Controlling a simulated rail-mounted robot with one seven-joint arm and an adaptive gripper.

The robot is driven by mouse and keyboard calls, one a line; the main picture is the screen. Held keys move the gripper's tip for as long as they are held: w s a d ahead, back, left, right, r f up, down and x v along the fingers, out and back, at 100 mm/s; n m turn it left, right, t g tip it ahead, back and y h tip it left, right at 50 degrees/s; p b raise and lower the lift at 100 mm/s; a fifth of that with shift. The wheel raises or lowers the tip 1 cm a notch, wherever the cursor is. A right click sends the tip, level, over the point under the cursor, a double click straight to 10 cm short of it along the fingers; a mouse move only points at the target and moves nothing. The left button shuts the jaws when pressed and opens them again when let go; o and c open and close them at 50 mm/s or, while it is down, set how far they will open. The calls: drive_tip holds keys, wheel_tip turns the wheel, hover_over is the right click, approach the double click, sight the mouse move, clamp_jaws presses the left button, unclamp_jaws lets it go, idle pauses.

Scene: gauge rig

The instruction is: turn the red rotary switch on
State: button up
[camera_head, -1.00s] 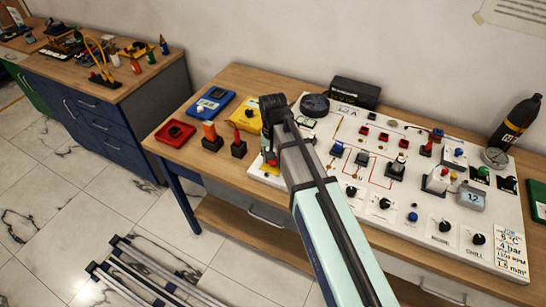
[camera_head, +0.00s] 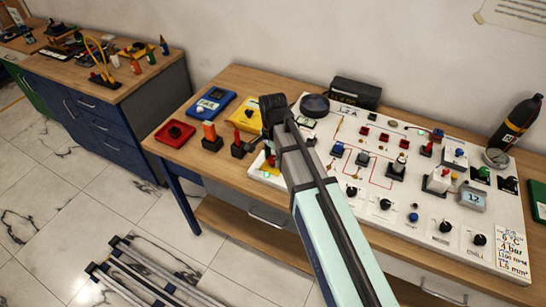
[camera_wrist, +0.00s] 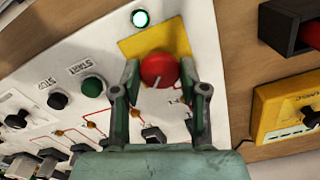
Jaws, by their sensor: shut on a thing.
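The red rotary switch (camera_wrist: 159,70) is a round red knob with a pale pointer mark, on a yellow plate (camera_wrist: 178,40) at a corner of the white panel. In the wrist view my gripper (camera_wrist: 160,74) has one finger on each side of the knob and is shut on it. The pale mark points toward the lower part of that picture. In the head view my arm hides most of the switch, with a little of the yellow plate (camera_head: 269,170) showing.
A green START button (camera_wrist: 92,86) and a black STOP button (camera_wrist: 57,101) are nearby on the panel (camera_head: 340,186). A yellow meter (camera_wrist: 285,115) lies on the table beside the panel.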

sight(273, 159)
drive_tip(key=shift+m, duration=0.3)
drive_tip(key=o, duration=1.1)
drive_tip(key=shift+o, duration=0.2)
drive_tip(key=shift+r, duration=0.15)
wheel_tip(273, 159, up, 12)
